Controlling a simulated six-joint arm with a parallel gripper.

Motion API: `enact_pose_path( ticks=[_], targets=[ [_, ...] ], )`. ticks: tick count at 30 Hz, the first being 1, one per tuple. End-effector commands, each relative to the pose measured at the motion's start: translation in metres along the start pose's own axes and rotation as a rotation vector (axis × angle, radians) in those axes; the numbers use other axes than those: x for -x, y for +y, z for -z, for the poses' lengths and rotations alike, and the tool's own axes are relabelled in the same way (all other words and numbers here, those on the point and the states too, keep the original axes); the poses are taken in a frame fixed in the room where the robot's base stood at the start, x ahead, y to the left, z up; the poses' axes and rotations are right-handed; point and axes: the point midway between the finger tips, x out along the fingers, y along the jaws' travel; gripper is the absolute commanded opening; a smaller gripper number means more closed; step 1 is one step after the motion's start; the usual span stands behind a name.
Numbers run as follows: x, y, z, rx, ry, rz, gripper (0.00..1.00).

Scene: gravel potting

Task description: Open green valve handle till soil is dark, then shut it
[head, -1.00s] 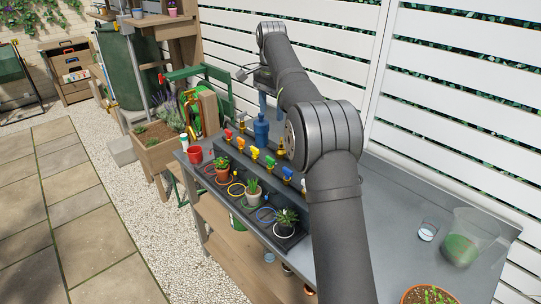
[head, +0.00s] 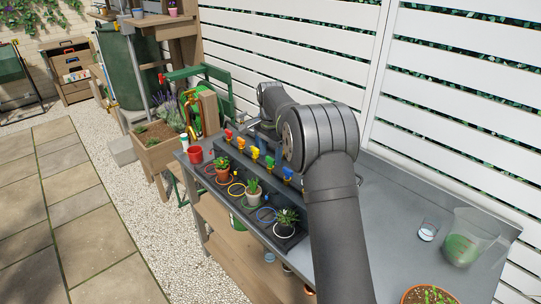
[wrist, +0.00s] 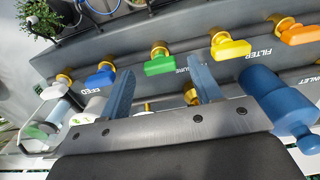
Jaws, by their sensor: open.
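The green valve handle (wrist: 167,64) sits on a brass stem on the grey panel in the wrist view. It lies lengthwise along the panel, and it shows in the head view (head: 270,161) in the handle row. My gripper (wrist: 162,84) is open and empty. Its two blue fingers point at the panel, one on each side of the green handle and apart from it. My arm hides the gripper in the head view.
The blue handle (wrist: 100,77) is left of the green one; the yellow (wrist: 230,47) and orange (wrist: 300,34) handles are right. A blue bottle-like object (wrist: 277,103) stands close to the right finger. A clear container (head: 470,236) stands on the bench's right side.

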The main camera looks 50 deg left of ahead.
Motion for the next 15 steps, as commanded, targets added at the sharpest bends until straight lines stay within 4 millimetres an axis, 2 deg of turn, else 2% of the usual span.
enact_pose_path(
  ticks=[4,13,15],
  targets=[
    [-0.0096,0.0003,-0.0002,0.000,0.000,-0.001,0.58],
    [-0.0111,0.0002,-0.0001,0.000,0.000,0.000,0.58],
    [-0.0110,0.0001,0.0000,0.000,0.000,0.000,0.44]
  ],
)
